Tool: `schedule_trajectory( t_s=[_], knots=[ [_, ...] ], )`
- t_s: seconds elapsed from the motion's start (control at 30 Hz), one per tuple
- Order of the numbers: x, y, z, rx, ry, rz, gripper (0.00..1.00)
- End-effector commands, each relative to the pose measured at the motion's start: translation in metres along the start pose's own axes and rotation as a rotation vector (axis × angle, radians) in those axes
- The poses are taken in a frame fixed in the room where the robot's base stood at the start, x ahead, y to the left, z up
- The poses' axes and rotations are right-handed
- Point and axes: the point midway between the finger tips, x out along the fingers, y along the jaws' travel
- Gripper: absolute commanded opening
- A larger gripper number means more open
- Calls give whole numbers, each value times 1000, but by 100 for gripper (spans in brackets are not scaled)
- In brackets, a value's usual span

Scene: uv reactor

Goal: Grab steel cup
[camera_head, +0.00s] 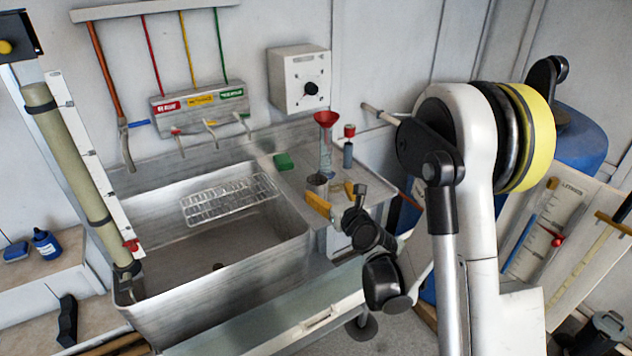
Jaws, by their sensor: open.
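The steel cup (317,184) is a small grey metal cylinder, standing upright on the steel drainboard to the right of the sink. My gripper (328,191) is at the cup's right and near side, with its black wrist further right. Its two yellow-orange fingers are spread apart and point toward the cup. The left finger shows in front of the cup's lower part and hides some of it. The right finger is to the right of the cup. I cannot tell whether either finger touches the cup.
A red funnel on a clear cylinder (326,150) and a grey, red-topped bottle (348,154) stand just behind the cup. A green sponge (284,161) lies to the left. The deep sink (215,290) has a wire rack (230,199). A wall box (299,78) hangs above.

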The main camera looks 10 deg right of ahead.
Motion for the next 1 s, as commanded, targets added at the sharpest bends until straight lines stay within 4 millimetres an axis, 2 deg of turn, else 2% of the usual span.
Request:
schedule_trajectory(
  t_s=[0.1, 0.37, 0.6, 0.73, 0.93, 0.97, 1.0],
  knots=[
    [22, 1, 0, -1, 0, 1, 84],
    [48, 1, -1, -3, 0, 1, 84],
    [84, 2, -3, -5, 1, 1, 84],
    [94, 2, -1, -4, 1, 1, 84],
    [94, 2, 0, -4, 1, 0, 84],
    [94, 2, 0, -4, 1, 0, 79],
    [94, 2, 0, -4, 1, 0, 66]
  ],
)
